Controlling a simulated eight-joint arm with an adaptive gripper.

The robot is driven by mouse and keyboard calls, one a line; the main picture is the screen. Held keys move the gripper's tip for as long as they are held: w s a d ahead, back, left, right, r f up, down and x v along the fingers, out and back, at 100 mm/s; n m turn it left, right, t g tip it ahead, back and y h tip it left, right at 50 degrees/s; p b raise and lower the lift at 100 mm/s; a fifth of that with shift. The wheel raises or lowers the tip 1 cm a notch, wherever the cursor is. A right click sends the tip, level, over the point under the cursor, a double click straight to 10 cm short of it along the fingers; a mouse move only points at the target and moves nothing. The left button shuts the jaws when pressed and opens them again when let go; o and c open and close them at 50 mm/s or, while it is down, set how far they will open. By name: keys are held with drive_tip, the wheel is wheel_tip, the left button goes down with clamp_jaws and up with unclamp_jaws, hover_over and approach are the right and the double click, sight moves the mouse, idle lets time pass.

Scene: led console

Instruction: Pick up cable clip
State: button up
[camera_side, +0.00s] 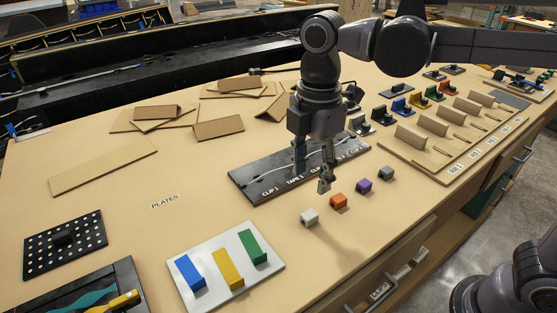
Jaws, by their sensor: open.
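A row of small blocks that look like cable clips lies on the tan table in front of the dark board: a white one (309,217), an orange one (338,201), a purple one (363,186) and a grey one (386,173). The dark board (255,185) has a white cable along it and printed labels that include "CLIP" and "TAPE". My gripper (312,178) points down with its fingers apart and empty. In the picture it is above the white and orange clips, over the board's front edge. It hides part of the board; its exact height is hard to tell.
A white plate (183,272) with blue, yellow and green bars lies front left. A black perforated plate (85,253) lies further left. Cardboard plates (218,128) lie behind. A slotted tan rack (440,150) and coloured holders stand right. The table's front edge is close to the clips.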

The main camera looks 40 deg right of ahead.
sight(310, 215)
drive_tip(key=shift+s+d+f, duration=0.1)
drive_tip(key=shift+s+f, duration=0.05)
drive_tip(key=shift+f, duration=4.9)
drive_tip(key=c, duration=0.9)
